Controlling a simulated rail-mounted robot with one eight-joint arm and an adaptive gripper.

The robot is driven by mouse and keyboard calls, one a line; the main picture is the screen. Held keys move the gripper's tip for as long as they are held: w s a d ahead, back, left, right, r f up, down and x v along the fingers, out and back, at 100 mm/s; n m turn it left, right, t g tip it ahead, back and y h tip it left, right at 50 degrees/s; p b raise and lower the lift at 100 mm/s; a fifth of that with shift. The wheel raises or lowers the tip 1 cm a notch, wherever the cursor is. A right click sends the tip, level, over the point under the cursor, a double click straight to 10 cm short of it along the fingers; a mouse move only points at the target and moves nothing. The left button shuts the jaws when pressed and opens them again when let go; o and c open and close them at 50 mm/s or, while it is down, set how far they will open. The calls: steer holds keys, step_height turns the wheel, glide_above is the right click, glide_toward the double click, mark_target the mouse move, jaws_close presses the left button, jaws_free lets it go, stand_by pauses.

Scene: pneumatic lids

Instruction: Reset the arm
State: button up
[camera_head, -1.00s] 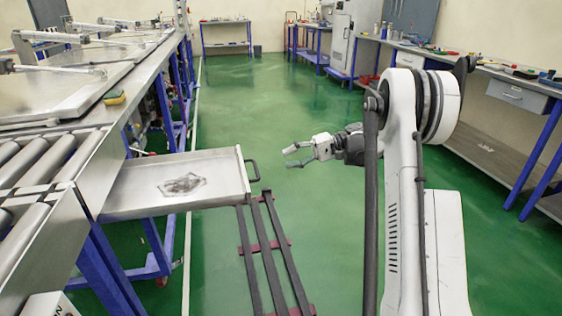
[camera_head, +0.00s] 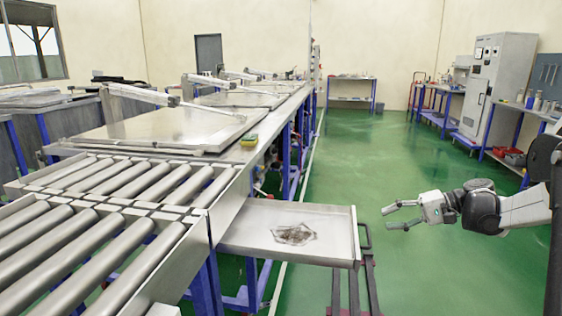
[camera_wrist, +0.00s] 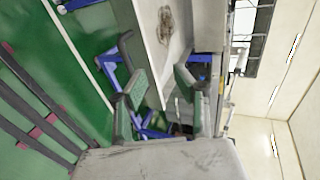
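My gripper (camera_head: 388,217) is at the right in the head view, pointing left. Its two fingers are spread apart with nothing between them. It is in the air over the green floor, to the right of a metal tray (camera_head: 340,228) and apart from it. In the wrist view, the fingers of my gripper (camera_wrist: 160,88) also stand apart and empty, with the tray (camera_wrist: 149,50) beyond them. My arm reaches in from the right edge of the head view, where most of it is cut off.
A roller conveyor (camera_head: 130,185) and a bench with flat metal lids (camera_head: 160,125) fill the left. A yellow-green sponge (camera_head: 249,140) lies on the bench edge. Dark rails (camera_head: 372,292) run along the floor below the tray. The green floor (camera_head: 345,150) in the middle is clear.

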steer(key=s+a+r+h+p, duration=0.4)
steer(key=s+a+r+h, duration=0.2)
steer(key=s+a+r, duration=0.5)
steer(key=s+n+t+h+p, duration=0.1)
steer(key=s+t+h+p, duration=0.1)
steer(key=s, duration=0.9)
steer(key=s+a+f+n+t+h+p, duration=0.1)
steer(key=s+h, duration=0.4)
steer(key=s, duration=0.6)
steer(key=shift+s+a+n+t+p, duration=0.25)
steer(key=shift+n+t+p, duration=0.3)
steer(key=shift+p, duration=0.5)
